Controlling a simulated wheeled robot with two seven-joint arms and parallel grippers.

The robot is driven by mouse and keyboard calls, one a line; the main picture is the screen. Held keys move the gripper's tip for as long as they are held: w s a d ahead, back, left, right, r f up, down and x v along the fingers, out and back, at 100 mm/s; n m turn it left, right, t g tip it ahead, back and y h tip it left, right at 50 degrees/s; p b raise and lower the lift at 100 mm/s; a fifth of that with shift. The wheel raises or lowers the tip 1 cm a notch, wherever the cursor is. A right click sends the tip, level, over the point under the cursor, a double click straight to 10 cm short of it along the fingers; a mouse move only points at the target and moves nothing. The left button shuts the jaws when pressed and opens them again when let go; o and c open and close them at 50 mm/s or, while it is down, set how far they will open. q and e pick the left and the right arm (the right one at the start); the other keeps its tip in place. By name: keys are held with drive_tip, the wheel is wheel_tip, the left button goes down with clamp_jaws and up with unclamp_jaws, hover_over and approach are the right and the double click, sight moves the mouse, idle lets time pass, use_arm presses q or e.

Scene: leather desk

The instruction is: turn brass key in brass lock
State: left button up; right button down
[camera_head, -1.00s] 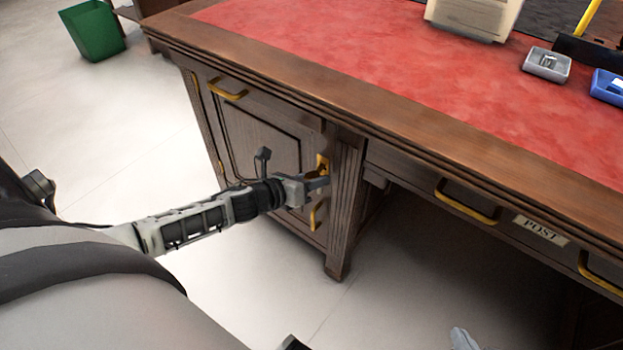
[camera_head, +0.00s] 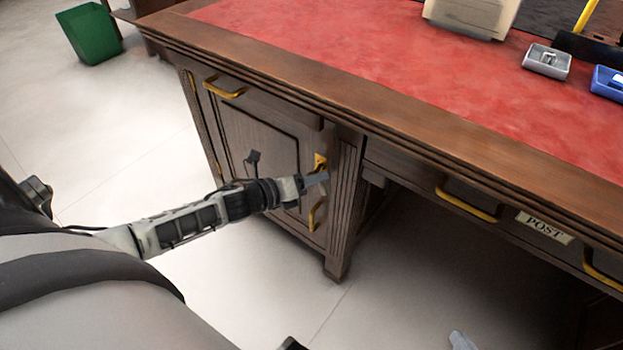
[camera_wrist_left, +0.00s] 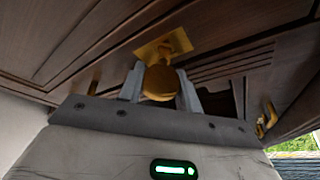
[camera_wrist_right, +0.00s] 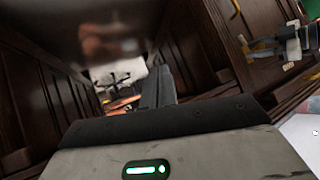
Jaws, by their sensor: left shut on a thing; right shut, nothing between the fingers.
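The brass lock (camera_head: 320,160) is a plate on the dark wooden cabinet door of the desk. It also shows in the left wrist view (camera_wrist_left: 176,42). The brass key (camera_wrist_left: 160,83) has a round head and stands in front of the plate. My left gripper (camera_head: 316,179) is shut on the key head, with one finger on each side of it. The key's shaft is hidden behind its head. My right gripper (camera_wrist_right: 158,88) is shut and empty, below the desk top; a grey tip of it (camera_head: 460,340) shows at the bottom of the head view.
A brass door handle (camera_head: 315,213) hangs just below the lock. Drawer handles (camera_head: 468,202) stick out from the desk front. The desk top (camera_head: 400,75) is red leather with trays (camera_head: 547,61) at the right. A green bin (camera_head: 90,35) stands on the floor.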

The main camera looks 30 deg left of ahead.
use_arm(q)
drive_tip(key=shift+n+h+b, duration=0.35)
drive_tip(key=shift+n+h, duration=0.05)
drive_tip(key=shift+d+r+n+t+h+b, duration=0.15)
drive_tip(key=shift+n+t+b, duration=0.1)
drive_tip(key=shift+n, duration=0.15)
drive_tip(key=shift+a+r+n+t+h+b, duration=0.1)
drive_tip(key=shift+n+t+h+b, duration=0.1)
drive_tip(key=shift+n, duration=0.2)
drive_tip(key=shift+n+b, duration=0.3)
drive_tip(key=shift+b, duration=0.1)
drive_tip(key=shift+r+n+t+h+b, duration=0.1)
drive_tip(key=shift+n+t+h+b, duration=0.3)
drive_tip(key=shift+n, duration=0.5)
